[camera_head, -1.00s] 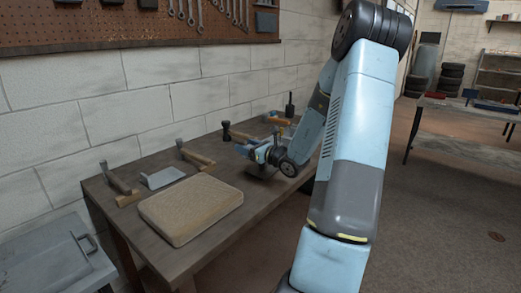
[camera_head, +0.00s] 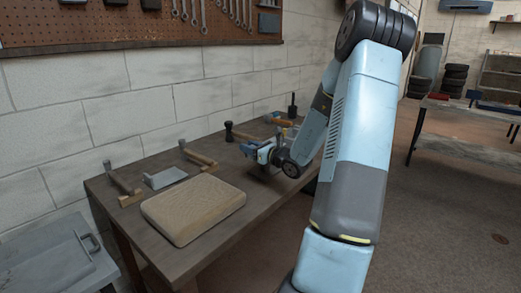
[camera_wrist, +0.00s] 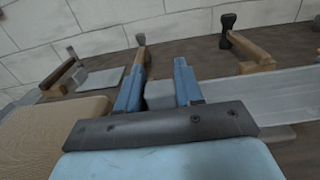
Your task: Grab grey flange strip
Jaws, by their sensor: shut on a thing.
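In the wrist view, a long flat grey strip (camera_wrist: 275,88) runs off to the right behind my gripper. A grey upright block (camera_wrist: 160,95), which looks like the strip's flange end, sits between the two blue fingers of my gripper (camera_wrist: 158,82). The fingers are shut on it. In the head view, my gripper (camera_head: 256,150) is low over the far part of the bench. My arm and gripper hide most of the strip there, so whether it touches the bench cannot be told.
The wooden bench (camera_head: 215,245) stands along a block wall. A tan pad (camera_head: 193,208) lies near its front left. A small grey plate (camera_head: 165,178) and wooden clamp-like pieces (camera_head: 120,182) stand behind it. A dark-knobbed wooden piece (camera_wrist: 245,45) is beyond my gripper.

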